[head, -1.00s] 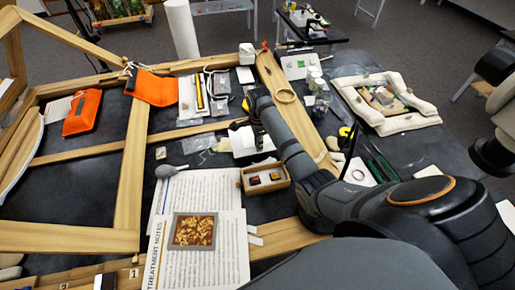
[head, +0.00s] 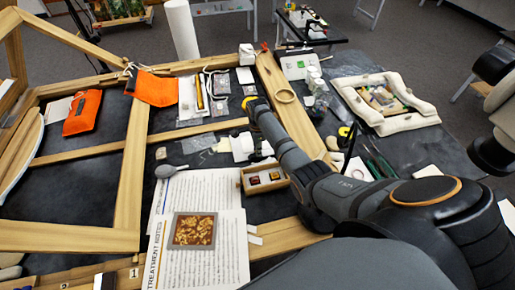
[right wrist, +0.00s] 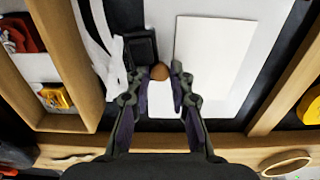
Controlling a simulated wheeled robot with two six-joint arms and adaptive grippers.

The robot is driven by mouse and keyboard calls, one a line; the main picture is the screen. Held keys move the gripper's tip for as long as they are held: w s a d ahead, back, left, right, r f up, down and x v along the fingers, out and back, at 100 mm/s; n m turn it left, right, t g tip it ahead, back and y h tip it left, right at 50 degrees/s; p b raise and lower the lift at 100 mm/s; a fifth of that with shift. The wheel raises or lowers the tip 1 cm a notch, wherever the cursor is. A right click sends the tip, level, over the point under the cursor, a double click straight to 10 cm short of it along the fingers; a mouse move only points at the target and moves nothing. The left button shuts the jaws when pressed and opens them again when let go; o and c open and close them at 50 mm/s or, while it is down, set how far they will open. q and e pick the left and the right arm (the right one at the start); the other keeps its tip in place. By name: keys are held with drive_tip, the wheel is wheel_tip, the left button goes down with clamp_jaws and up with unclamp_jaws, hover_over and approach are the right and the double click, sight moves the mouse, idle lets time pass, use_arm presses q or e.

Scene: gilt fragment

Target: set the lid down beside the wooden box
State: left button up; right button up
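The wooden box (head: 283,182) stands open on the dark tabletop, with red and yellow pieces in its compartments. In the right wrist view the box (right wrist: 94,92) is at the left, beside my right gripper (right wrist: 161,70). The gripper's fingertips close around a small brown knob (right wrist: 160,72). A dark square piece (right wrist: 140,46) shows just past the knob and seems to be the lid; its join to the knob is partly hidden. In the head view my right gripper (head: 262,149) is beyond the box, small and partly hidden by its arm. My left gripper is out of view.
A white sheet (right wrist: 215,60) lies right of the gripper in the right wrist view. A wooden frame beam (head: 275,82) runs beside the arm, with a ring (head: 285,96) on it. Printed notes (head: 200,260) and a grey blower (head: 166,171) lie left of the box.

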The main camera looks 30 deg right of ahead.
drive_tip(key=o, duration=0.3)
drive_tip(key=shift+r, duration=0.1)
wheel_tip(320, 180, up, 12)
drive_tip(key=shift+r+b, duration=0.1)
drive_tip(key=shift+b, duration=0.55)
